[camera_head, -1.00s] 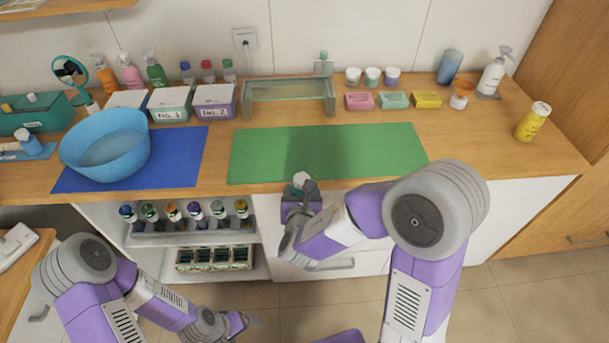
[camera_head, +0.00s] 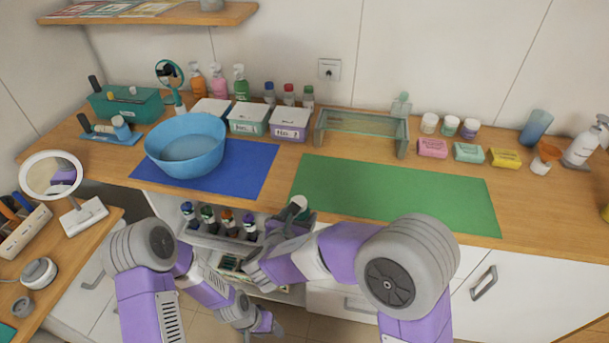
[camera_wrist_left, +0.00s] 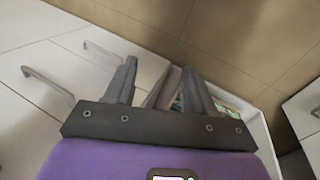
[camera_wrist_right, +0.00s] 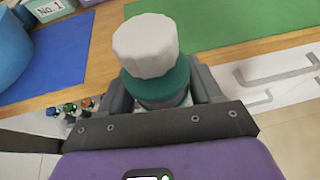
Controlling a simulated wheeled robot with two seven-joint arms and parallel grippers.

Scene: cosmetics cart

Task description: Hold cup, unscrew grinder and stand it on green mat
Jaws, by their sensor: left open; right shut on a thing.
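My right gripper (camera_head: 297,217) is shut on a small container with a white faceted cap and a teal collar (camera_wrist_right: 150,65). It holds this upright, cap up, just in front of the counter edge by the green mat (camera_head: 400,197); whether it is the grinder, a cup or both joined I cannot tell, as the jaws hide its lower part. My left gripper (camera_head: 268,325) is open and empty, low in front of the cabinet. In the left wrist view its fingers (camera_wrist_left: 160,85) are apart with nothing between them. The green mat is bare.
Several bottles (camera_head: 226,220) stand on the open shelf under the counter. The blue bowl (camera_head: 190,152) sits on the blue mat (camera_head: 262,165). A side table holds a round mirror (camera_head: 52,175).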

